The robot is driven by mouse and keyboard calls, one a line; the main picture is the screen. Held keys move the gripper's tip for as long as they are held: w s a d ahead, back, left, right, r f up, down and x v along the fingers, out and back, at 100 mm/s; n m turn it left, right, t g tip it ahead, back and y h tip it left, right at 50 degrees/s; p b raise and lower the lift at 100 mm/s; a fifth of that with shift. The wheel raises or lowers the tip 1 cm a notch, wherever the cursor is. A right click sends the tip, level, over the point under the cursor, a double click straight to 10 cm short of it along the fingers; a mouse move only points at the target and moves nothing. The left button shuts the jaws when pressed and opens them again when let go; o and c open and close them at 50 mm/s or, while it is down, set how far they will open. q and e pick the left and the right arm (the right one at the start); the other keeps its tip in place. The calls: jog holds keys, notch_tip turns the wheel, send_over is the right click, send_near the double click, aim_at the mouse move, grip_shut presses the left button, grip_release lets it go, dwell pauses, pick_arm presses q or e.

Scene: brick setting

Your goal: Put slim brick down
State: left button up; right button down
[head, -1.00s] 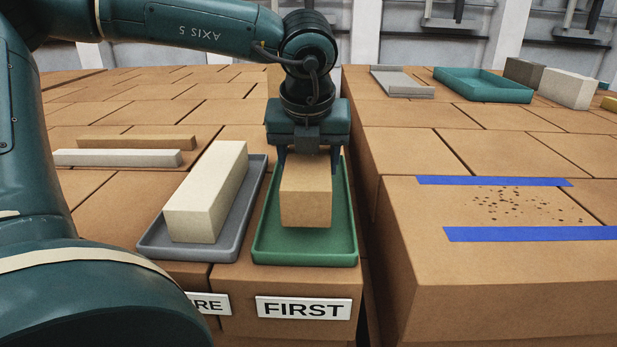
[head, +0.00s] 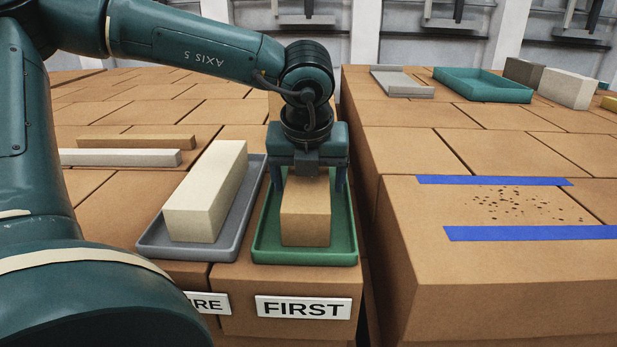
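A tan brick (head: 305,228) lies lengthwise in the green tray (head: 262,252), behind the FIRST label. It appears to rest on the tray floor. My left gripper (head: 309,185) is over the far part of this brick, pointing down. Its fingers stand on either side of the brick with a small gap showing at each side, so it looks open. The gripper body hides the brick's far end. My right gripper is not in view.
A cream brick (head: 202,200) lies in the grey tray (head: 150,249) close on the left. Long thin strips (head: 120,157) lie farther left. A gap separates the right-hand stack, which carries blue tape (head: 530,234), dark specks, a teal tray (head: 484,92) and more bricks.

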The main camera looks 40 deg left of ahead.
pick_arm(q)
jog(key=shift+r, duration=0.1)
jog(key=shift+r, duration=0.25)
jog(key=v, duration=1.1)
jog(key=shift+s+d+r, duration=0.2)
jog(key=shift+r, duration=0.05)
